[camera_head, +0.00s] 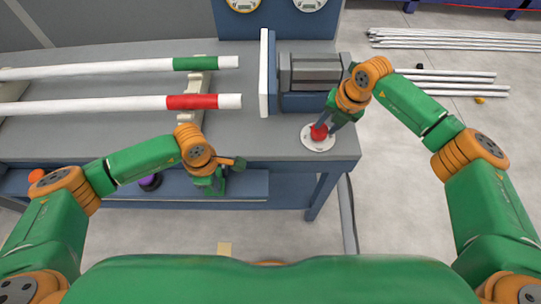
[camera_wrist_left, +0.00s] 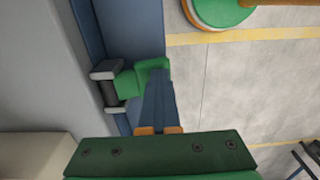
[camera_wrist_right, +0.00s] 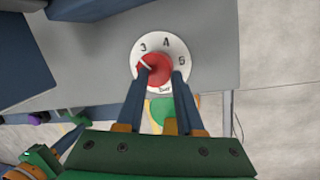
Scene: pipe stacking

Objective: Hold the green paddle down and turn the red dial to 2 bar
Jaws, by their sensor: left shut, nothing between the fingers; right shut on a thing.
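The red dial (camera_head: 319,132) sits on a round white plate near the table's front right corner. My right gripper (camera_wrist_right: 157,78) is shut on the red dial (camera_wrist_right: 155,68). The scale shows 3, 4 and 5; a white mark on the dial points left, below the 3, beside a finger. That finger covers the part of the scale there, and I cannot read a 2. The green paddle (camera_wrist_left: 130,82) is on a bracket at the table's front edge. My left gripper (camera_wrist_left: 158,82) is shut and empty, its fingertips at the paddle's right end; I cannot tell how far it is pressed.
A white pipe with a green band (camera_head: 195,63) and one with a red band (camera_head: 192,102) lie on supports. A grey and blue fixture (camera_head: 315,80) stands behind the dial. Two gauges (camera_head: 243,3) are cut off at the top. White pipes (camera_head: 455,40) lie on the floor.

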